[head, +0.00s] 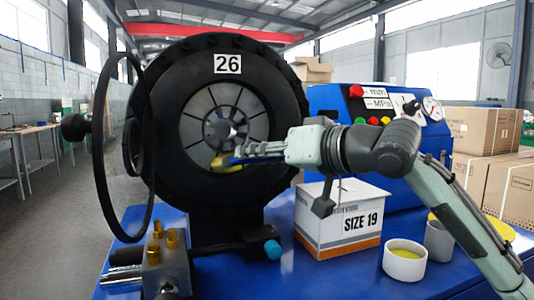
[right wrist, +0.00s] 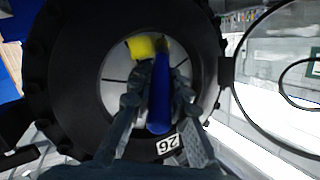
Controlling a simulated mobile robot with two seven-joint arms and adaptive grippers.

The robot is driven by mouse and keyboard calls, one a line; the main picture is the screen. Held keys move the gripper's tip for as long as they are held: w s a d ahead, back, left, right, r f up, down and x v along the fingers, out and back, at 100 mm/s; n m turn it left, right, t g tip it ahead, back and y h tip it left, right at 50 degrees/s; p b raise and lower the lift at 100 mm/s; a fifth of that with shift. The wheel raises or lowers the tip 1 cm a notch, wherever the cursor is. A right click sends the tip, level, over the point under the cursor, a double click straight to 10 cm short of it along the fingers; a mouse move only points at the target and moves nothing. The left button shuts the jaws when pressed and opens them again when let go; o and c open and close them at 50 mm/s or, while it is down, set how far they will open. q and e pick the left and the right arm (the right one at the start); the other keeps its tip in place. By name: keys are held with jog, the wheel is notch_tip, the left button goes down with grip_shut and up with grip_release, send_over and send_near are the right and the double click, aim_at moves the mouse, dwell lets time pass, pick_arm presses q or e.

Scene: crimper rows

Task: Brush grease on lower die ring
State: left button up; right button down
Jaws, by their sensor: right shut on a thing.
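The black crimper head (head: 167,130) bears a plate numbered 26. Inside it is the silvery segmented die ring (head: 203,105), which also shows in the right wrist view (right wrist: 112,72). My right gripper (head: 245,152) is in front of the ring's lower right part. It is shut on a brush with a blue handle (right wrist: 159,105) and a yellow end (right wrist: 141,47). The yellow end overlaps the lower ring in the head view; I cannot tell whether it touches. A white cup of yellow grease (head: 404,270) stands on the blue bench. My left gripper is not in view.
A SIZE 19 box (head: 320,228) and a grey cup (head: 438,240) stand below my right arm. A large black hoop (head: 98,150) stands left of the crimper head. A metal block with brass fittings (head: 168,262) is at the front. A blue control cabinet (head: 330,100) stands behind.

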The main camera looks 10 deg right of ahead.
jog(key=shift+s+a, duration=0.1)
jog(key=shift+a, duration=0.35)
jog(key=shift+s, duration=0.15)
jog(key=shift+s+d, duration=0.2)
jog(key=shift+s, duration=0.75)
jog(key=shift+s+d, duration=0.2)
jog(key=shift+s, duration=0.75)
jog(key=shift+s+d, duration=0.2)
jog(key=shift+s, duration=0.75)
jog(key=s, duration=0.3)
jog(key=shift+d, duration=0.35)
jog(key=shift+w, duration=0.2)
jog(key=w+a, duration=0.1)
jog(key=w, duration=0.6)
jog(key=shift+a, duration=0.3)
jog(key=shift+w+a, duration=0.1)
jog(key=shift+w, duration=0.7)
